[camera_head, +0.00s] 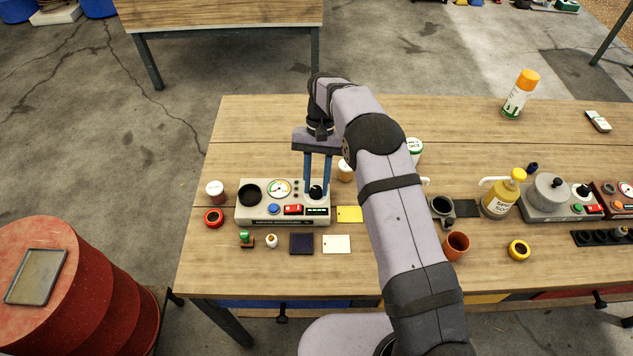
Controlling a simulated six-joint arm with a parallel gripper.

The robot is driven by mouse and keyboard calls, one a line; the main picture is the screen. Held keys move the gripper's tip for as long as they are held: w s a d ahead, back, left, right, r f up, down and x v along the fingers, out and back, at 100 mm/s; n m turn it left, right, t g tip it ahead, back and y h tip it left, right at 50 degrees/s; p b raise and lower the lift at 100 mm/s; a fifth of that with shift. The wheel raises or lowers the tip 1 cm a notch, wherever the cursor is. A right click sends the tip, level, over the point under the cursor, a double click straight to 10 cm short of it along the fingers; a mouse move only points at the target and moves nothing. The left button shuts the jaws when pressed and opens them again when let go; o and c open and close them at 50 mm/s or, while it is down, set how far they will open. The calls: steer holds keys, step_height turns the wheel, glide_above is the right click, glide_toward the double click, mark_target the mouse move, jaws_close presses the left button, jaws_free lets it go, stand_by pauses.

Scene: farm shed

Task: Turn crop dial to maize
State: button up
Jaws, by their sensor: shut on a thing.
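A light grey device (284,222) stands on the wooden table left of my arm. It has a dark round cup, a gauge, a blue button and red switches on top. A black dial knob (316,192) sits at its right end. My gripper (317,188) points down over that end, with its two blue fingers on either side of the knob and shut on it. The marks around the knob are too small to read, so I cannot tell which crop it points to.
A yellow card (349,214) lies right of the device; a white card (336,244) and a dark pad (301,243) lie in front. A red ring (213,218) is at left. A yellow bottle (502,195) and a second device (551,198) stand right. The table's back left is clear.

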steer(key=o, duration=1)
steer(key=shift+o, duration=0.2)
steer(key=b+v, duration=0.2)
steer(key=v, duration=0.3)
steer(key=shift+v, duration=1.1)
steer(key=shift+d+r, duration=0.1)
